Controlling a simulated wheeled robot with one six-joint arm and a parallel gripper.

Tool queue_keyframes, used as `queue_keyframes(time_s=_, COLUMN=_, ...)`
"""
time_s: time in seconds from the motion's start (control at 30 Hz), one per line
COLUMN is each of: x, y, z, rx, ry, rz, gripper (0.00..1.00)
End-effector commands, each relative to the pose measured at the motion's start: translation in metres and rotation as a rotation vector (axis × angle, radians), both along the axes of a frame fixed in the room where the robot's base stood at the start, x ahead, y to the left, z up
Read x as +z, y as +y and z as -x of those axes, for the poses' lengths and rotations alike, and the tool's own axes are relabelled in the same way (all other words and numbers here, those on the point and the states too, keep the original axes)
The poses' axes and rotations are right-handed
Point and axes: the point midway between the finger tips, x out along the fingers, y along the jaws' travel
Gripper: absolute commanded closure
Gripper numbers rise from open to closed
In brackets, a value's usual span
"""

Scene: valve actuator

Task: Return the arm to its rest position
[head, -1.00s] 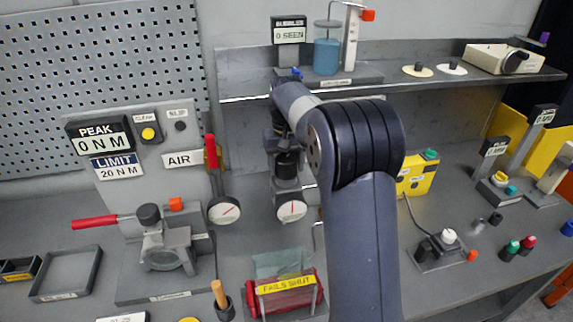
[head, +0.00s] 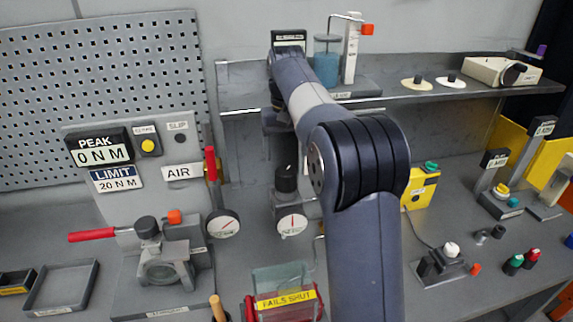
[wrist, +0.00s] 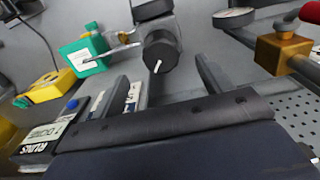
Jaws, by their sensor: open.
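My arm (head: 364,240) rises from the bottom of the head view and bends away toward the back shelf. My gripper is mostly hidden behind my arm in the head view. In the wrist view my gripper (wrist: 166,80) is open, with two grey fingers apart and nothing seen held between them. A black knob (wrist: 160,52) with a white line shows beyond the fingertips, apart from them. In the head view the black knob (head: 287,178) stands above a round gauge (head: 292,224), below the bend of my arm.
The back shelf (head: 420,92) carries a blue jar (head: 327,62) close to my arm. A red lever (head: 211,163) stands left of the knob. A vise-like fixture (head: 165,265) with a red handle is at the left. A brass block (wrist: 283,50) shows at right in the wrist view.

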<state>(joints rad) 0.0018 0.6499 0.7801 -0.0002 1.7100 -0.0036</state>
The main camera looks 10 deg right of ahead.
Motion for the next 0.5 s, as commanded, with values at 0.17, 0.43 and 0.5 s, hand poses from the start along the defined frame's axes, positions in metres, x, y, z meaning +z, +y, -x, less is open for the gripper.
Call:
queue_keyframes(time_s=0.17, x=0.014, y=0.000, z=0.000, rx=0.000, ry=0.000, rz=0.000, gripper=0.25)
queue_keyframes(time_s=0.43, x=0.016, y=0.000, z=0.000, rx=0.000, ry=0.001, rz=0.000, gripper=0.25)
queue_keyframes(time_s=0.5, x=0.016, y=0.000, z=0.000, rx=0.000, ry=0.001, rz=0.000, gripper=0.25)
